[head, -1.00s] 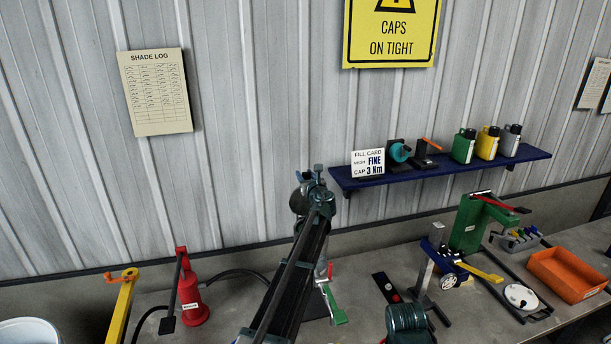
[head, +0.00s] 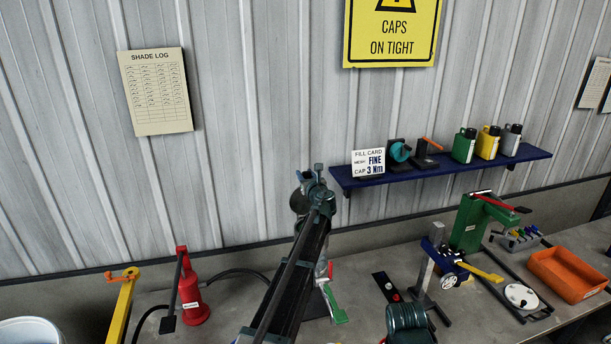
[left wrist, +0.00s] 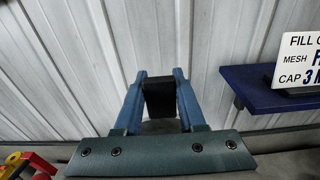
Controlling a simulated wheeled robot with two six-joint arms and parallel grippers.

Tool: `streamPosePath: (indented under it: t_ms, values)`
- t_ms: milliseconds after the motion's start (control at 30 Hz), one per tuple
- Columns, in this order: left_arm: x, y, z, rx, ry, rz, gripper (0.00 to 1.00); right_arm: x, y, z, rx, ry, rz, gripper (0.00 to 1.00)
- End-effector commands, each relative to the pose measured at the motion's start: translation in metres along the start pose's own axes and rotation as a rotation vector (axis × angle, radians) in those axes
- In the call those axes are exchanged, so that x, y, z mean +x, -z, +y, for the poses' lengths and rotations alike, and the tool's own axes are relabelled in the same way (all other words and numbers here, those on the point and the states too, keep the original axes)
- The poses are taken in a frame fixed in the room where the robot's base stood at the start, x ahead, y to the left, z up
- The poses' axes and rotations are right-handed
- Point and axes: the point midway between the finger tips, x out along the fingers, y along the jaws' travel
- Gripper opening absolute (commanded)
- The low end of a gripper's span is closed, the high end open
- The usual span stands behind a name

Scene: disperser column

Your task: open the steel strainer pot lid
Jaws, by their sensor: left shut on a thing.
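My left gripper (head: 316,180) is raised in front of the wall, above the back of the bench. In the left wrist view its blue fingers are shut on a dark block-shaped grip (left wrist: 160,98), which looks like the lid's handle. A grey rounded edge (head: 298,200) shows beside the gripper in the head view and may be the lid. My left arm hides most of the strainer pot. Only a small steel part (head: 321,268) and a green lever (head: 334,303) show to the right of the arm. I cannot tell how far the lid is open.
A blue shelf (head: 440,170) with a fill card (head: 368,163) and bottles is right of the gripper. A red pump-like device (head: 192,297) stands left of the arm.

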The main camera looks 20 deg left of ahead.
Motion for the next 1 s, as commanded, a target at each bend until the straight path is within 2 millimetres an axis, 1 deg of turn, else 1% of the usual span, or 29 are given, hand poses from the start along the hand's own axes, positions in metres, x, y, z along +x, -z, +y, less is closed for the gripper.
streamPosePath:
  t_ms: [33, 267, 300, 467, 733, 800, 867, 967, 1000]
  values:
    - [0.000, 0.002, 0.003, -0.004, -0.007, 0.004, 0.00, 0.001, 0.000, 0.000, 0.000, 0.000, 0.000, 0.50]
    - [0.000, 0.002, 0.003, -0.004, -0.007, 0.004, 0.00, 0.001, 0.000, 0.000, 0.000, 0.000, 0.000, 0.50]
    - [0.000, 0.002, 0.003, -0.004, -0.007, 0.004, 0.41, 0.001, 0.000, 0.000, 0.000, 0.000, 0.000, 0.50]
    - [0.000, 0.002, 0.002, -0.003, -0.005, 0.003, 0.70, 0.001, 0.000, 0.000, 0.000, 0.000, 0.000, 0.50]
    - [-0.001, 0.001, 0.001, -0.001, -0.002, 0.001, 0.70, 0.000, 0.000, 0.000, 0.000, 0.000, 0.000, 0.50]
    - [-0.003, 0.001, 0.001, -0.001, -0.001, 0.001, 0.70, 0.000, 0.000, 0.000, 0.000, 0.000, 0.000, 0.50]
    - [-0.009, 0.000, 0.001, -0.001, -0.001, 0.001, 0.70, -0.001, 0.000, 0.000, 0.000, 0.000, 0.000, 0.50]
    - [-0.025, 0.000, 0.002, -0.001, -0.001, 0.001, 0.70, -0.002, 0.000, 0.000, 0.001, 0.000, 0.000, 0.50]
    - [-0.034, 0.000, 0.003, -0.001, -0.001, 0.001, 0.70, -0.003, 0.000, 0.000, 0.001, 0.000, 0.000, 0.50]
